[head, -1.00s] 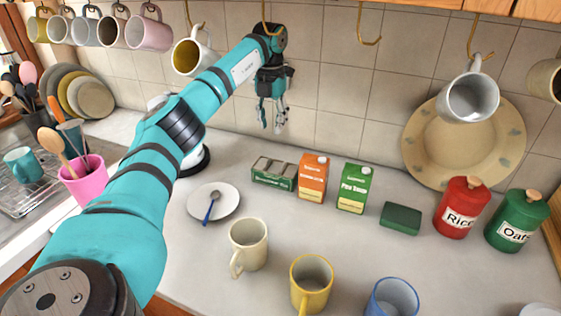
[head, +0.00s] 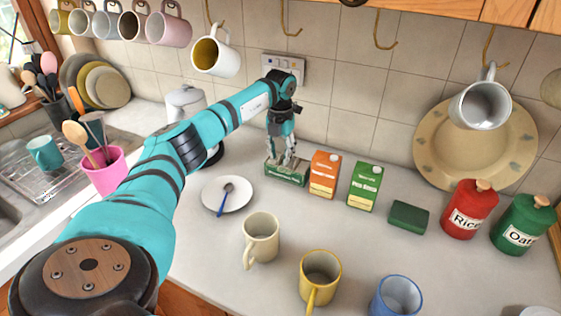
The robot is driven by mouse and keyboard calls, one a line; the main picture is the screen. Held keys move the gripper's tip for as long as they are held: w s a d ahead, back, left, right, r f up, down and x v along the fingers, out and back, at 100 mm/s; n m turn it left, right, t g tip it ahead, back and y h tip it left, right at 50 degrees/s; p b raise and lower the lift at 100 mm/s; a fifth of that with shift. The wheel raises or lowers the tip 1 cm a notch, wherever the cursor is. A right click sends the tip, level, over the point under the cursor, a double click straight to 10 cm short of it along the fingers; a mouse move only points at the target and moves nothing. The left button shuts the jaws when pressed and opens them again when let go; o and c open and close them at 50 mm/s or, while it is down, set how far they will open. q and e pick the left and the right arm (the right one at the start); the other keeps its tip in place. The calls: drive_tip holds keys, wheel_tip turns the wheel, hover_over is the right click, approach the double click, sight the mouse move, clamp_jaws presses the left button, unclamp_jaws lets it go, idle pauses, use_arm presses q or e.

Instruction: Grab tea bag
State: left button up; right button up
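A low green box (head: 287,178) stands on the counter at the back, left of two cartons. It looks like a tea box, but its label is too small to read. Its top is partly hidden by my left gripper (head: 284,160). My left gripper points down, with its fingers at or just inside the top of the box. The fingers are too small to tell whether they are open or shut. No single tea bag can be made out. My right gripper is not in view.
An orange carton (head: 324,174) and a green carton (head: 365,187) stand close right of the box. A saucer with a spoon (head: 227,194) lies in front left. A cream mug (head: 261,237) and a yellow mug (head: 320,276) stand nearer. A kettle (head: 184,105) is behind my arm.

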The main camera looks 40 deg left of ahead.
use_arm(q)
drive_tip(key=shift+d+f, duration=0.15)
drive_tip(key=shift+f, duration=0.05)
drive_tip(key=shift+c, duration=0.4)
drive_tip(key=shift+s, duration=0.1)
drive_tip(key=shift+c, duration=1.2)
drive_tip(key=shift+f, duration=0.1)
clamp_jaws()
